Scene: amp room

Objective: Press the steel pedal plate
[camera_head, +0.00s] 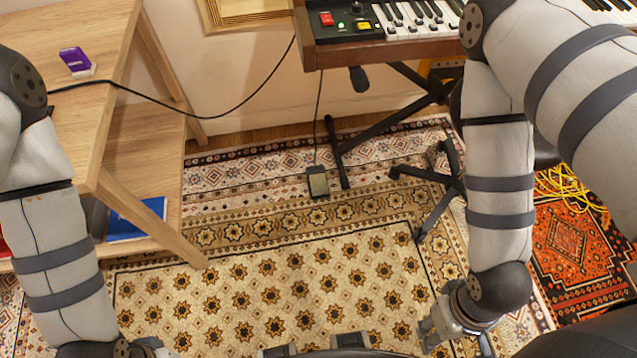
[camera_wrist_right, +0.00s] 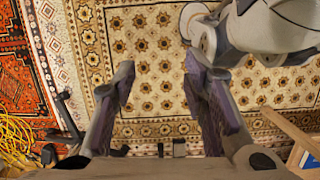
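The pedal plate (camera_head: 318,184), a small grey plate in a dark frame, lies flat on the patterned rug in the middle of the head view, with a cable running up from it. My right gripper (camera_head: 438,328) hangs over the rug at lower right, well apart from the pedal. In the right wrist view my right gripper (camera_wrist_right: 160,80) is open and empty, with rug between its fingers. I cannot make out the pedal clearly there. My left gripper (camera_head: 148,348) shows only in part at the bottom left edge, so its fingers are hidden.
A keyboard (camera_head: 352,38) on a black stand (camera_head: 376,126) rises behind the pedal. A wooden desk (camera_head: 88,120) is at left, a black stool base (camera_head: 440,185) right of the pedal. Yellow cable (camera_head: 566,188) lies at right. The rug (camera_head: 270,290) in front is clear.

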